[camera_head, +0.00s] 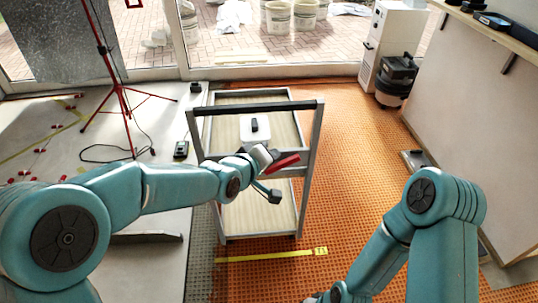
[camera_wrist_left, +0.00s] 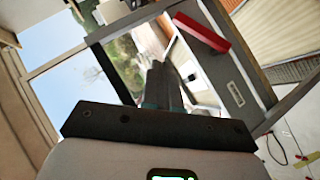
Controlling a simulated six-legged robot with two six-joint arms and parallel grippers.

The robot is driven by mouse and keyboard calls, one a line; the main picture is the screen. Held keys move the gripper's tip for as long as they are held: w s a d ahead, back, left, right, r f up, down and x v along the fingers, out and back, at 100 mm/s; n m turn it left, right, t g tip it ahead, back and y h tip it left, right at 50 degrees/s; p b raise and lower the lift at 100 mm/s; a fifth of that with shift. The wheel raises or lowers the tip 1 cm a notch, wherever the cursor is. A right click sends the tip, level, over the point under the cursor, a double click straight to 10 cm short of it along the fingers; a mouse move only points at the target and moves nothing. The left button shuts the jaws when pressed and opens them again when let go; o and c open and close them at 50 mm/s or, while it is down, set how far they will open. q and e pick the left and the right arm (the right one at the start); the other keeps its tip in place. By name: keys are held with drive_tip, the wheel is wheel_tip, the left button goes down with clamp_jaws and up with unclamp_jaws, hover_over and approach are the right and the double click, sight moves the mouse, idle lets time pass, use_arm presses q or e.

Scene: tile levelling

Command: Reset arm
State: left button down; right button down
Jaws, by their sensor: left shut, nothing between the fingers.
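My left arm reaches in from the left, and its gripper (camera_head: 264,158) is over the front of a grey metal trolley (camera_head: 311,148). In the left wrist view its fingers (camera_wrist_left: 162,84) are together with nothing between them. A red bar-shaped piece (camera_head: 284,164) shows close beside the gripper; it also shows at the upper right in the left wrist view (camera_wrist_left: 202,32). I cannot tell whether they touch. My right arm bends down to the bottom edge, and its gripper is out of view.
A white tile-like piece with a black handle (camera_head: 254,129) lies on the trolley's upper shelf. A red tripod (camera_head: 124,103) stands at the left. A black-and-grey vacuum (camera_head: 396,80) stands at the back right.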

use_arm(q)
drive_tip(key=shift+s+a+r, duration=0.1)
drive_tip(key=shift+s+r, duration=0.05)
drive_tip(key=shift+s, duration=0.05)
idle(0.4)
drive_tip(key=s+a+f+n+g+y, duration=0.2)
drive_tip(key=a+f, duration=0.4)
drive_tip(key=f, duration=0.3)
drive_tip(key=s+a+f+n+g+y, duration=0.1)
drive_tip(key=s+a+f, duration=0.1)
drive_tip(key=a+f, duration=0.65)
drive_tip(key=s+a+f+g, duration=0.3)
drive_tip(key=s+f+g, duration=0.1)
drive_tip(key=s+f, duration=0.95)
drive_tip(key=s+m+g, duration=0.3)
drive_tip(key=s+m, duration=0.2)
drive_tip(key=s, duration=0.8)
wheel_tip(320, 180, up, 14)
drive_tip(key=p, duration=1.4)
drive_tip(key=shift+d+r+m+y, duration=0.25)
drive_tip(key=shift+d+m+y, duration=0.05)
drive_tip(key=shift+d, duration=0.05)
